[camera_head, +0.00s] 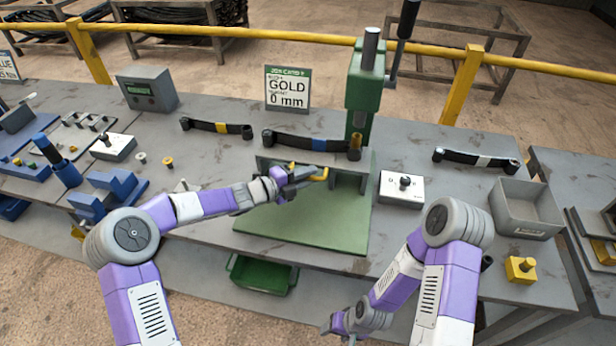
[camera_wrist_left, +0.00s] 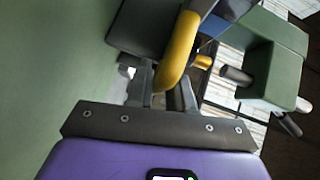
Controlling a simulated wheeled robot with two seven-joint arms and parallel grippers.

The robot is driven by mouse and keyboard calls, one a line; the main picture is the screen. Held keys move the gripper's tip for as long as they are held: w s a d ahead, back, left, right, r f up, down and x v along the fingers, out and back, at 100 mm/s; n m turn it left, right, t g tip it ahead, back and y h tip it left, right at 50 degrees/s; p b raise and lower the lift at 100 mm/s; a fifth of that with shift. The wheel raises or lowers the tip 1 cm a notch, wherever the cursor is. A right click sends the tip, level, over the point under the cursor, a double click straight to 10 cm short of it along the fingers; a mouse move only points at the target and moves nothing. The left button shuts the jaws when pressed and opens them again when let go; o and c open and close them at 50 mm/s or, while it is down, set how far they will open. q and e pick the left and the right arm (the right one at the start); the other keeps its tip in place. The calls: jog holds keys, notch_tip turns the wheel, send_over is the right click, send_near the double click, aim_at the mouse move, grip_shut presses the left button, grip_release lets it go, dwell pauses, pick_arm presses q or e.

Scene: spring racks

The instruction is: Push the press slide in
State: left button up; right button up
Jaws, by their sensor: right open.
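The green press (camera_head: 364,85) stands at the middle of the bench behind its flat green base plate (camera_head: 290,228). The yellow handle (camera_head: 320,175) of the press slide sticks out toward me over the plate, and the slide's body is mostly hidden by my gripper. My left gripper (camera_head: 300,178) is at this handle. In the left wrist view the yellow handle (camera_wrist_left: 178,52) sits between the two fingers, which look closed on it. A dark block (camera_wrist_left: 143,30) shows behind it. My right gripper (camera_head: 328,328) is open and low at the bottom edge, away from the press.
Dark leaf springs with yellow, blue (camera_head: 310,142) and white bands lie along the bench. A sign reading GOLD 0 mm (camera_head: 288,88) stands behind. A white switch box (camera_head: 401,190) is right of the press, and a grey bin (camera_head: 527,210) farther right. Blue fixtures stand left.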

pick_arm(q)
jog(key=shift+o, duration=1.4)
jog(key=shift+w+d, duration=0.1)
jog(key=shift+w, duration=0.2)
jog(key=shift+s, duration=0.1)
jog(key=v, duration=0.7)
jog(key=shift+s+a+p, duration=0.15)
jog(key=shift+a+p, duration=0.15)
jog(key=shift+p, duration=0.15)
jog(key=shift+r, duration=0.15)
